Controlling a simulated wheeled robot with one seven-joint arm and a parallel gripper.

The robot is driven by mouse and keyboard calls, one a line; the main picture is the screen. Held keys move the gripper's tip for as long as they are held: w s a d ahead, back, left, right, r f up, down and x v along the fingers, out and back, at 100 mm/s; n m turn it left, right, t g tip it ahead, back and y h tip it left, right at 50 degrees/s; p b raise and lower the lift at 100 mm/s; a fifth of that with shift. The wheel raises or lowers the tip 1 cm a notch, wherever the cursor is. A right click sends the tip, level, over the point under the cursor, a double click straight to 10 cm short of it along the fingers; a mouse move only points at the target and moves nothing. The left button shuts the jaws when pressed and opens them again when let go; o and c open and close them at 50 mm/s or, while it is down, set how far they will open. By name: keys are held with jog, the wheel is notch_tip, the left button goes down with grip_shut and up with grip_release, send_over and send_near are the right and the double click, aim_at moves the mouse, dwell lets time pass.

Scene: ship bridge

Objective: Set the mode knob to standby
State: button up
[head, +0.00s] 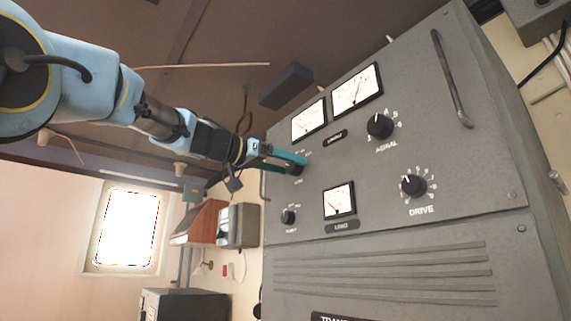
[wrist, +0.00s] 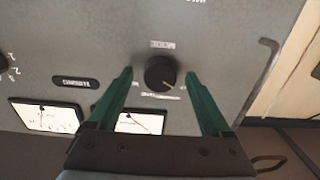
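The mode knob (wrist: 160,73) is a round black knob on a grey panel, with the MODE label (wrist: 162,45) beside it, upside down in the wrist view. A pale pointer line on it aims to the lower right in that view; small position lettering below it is too blurred to read. My gripper (wrist: 158,76) is open, with one green finger on each side of the knob and gaps visible between. In the head view my gripper (head: 301,164) is at the panel's left part and mostly hides the knob.
The panel (head: 400,245) also carries the aerial knob (head: 380,125), the drive knob (head: 412,186), a smaller knob (head: 288,216) and several meters, one a load meter (head: 339,201). A metal handle (head: 452,80) sticks out at the right; another handle (wrist: 268,67) is right of my fingers.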

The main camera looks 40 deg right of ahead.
grip_shut()
dwell(0.5)
jog(key=shift+f+b, duration=0.15)
jog(key=shift+b, duration=0.35)
jog(key=shift+f+m+b, duration=0.15)
jog(key=shift+m+b, duration=0.45)
jog(key=shift+b, duration=0.35)
jog(key=shift+f+m+b, duration=0.1)
jog(key=shift+m+b, duration=0.6)
jog(key=shift+b, duration=0.55)
jog(key=m+b, duration=0.3)
jog(key=shift+r+m+b, duration=0.35)
jog(key=shift+m+b, duration=0.5)
jog(key=shift+m, duration=0.25)
